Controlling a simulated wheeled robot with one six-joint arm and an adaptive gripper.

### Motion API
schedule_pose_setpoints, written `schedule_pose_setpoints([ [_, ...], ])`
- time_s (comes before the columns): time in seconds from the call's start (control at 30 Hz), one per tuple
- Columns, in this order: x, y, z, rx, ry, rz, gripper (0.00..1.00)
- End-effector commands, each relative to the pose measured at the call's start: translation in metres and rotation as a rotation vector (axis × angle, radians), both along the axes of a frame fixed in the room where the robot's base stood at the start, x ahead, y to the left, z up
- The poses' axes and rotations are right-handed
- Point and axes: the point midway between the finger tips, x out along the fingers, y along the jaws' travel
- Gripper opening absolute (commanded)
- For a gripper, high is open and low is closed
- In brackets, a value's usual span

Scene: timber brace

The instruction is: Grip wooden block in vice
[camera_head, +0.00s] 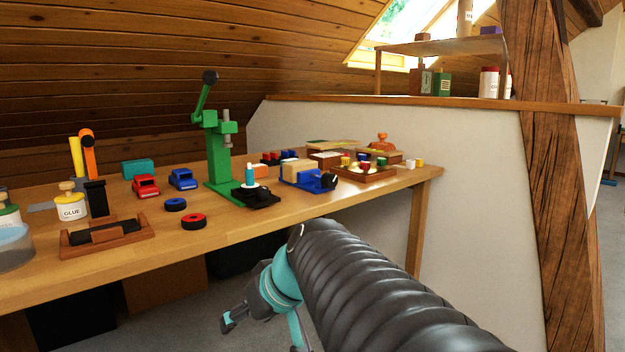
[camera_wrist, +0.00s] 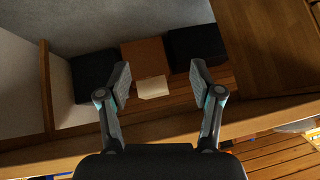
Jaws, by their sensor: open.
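The blue vice (camera_head: 318,184) with a black handle stands on the workbench, right of the green press. A pale wooden block (camera_head: 297,168) shows at the vice's left end; I cannot tell whether the jaws touch it. My gripper (camera_head: 232,320) hangs low in front of the bench, below its top and well away from the vice. In the wrist view my gripper (camera_wrist: 161,79) is open, with nothing held between its fingers. Neither the vice nor the block can be made out in the wrist view.
The workbench (camera_head: 240,232) carries a green press (camera_head: 218,160), toy cars, black-centred wheels, a glue pot (camera_head: 71,206) and a wooden tray (camera_head: 365,173). Dark boxes (camera_wrist: 94,75) and a brown box (camera_wrist: 145,60) lie beyond my fingers, with a small pale item (camera_wrist: 153,87).

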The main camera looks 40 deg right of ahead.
Motion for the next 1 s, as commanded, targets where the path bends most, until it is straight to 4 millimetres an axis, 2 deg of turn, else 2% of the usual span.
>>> schedule_pose_setpoints([
  [0.03, 0.018, -0.022, 0.013, 0.016, -0.043, -0.019, 0.65],
  [0.1, 0.039, -0.051, 0.032, 0.026, -0.119, -0.025, 0.65],
  [0.23, 0.065, -0.106, 0.054, 0.041, -0.254, -0.018, 0.65],
  [0.37, 0.074, -0.162, 0.073, 0.041, -0.413, 0.009, 0.65],
  [0.4, 0.075, -0.182, 0.081, 0.031, -0.47, 0.013, 0.65],
  [0.6, 0.06, -0.273, 0.115, -0.083, -0.739, -0.002, 0.65],
  [0.7, 0.049, -0.304, 0.127, -0.147, -0.831, -0.017, 0.65],
  [0.8, 0.042, -0.322, 0.135, -0.192, -0.885, -0.026, 0.65],
  [0.9, 0.041, -0.329, 0.138, -0.213, -0.908, -0.03, 0.65],
  [1.0, 0.049, -0.329, 0.139, -0.216, -0.913, -0.027, 0.65],
])
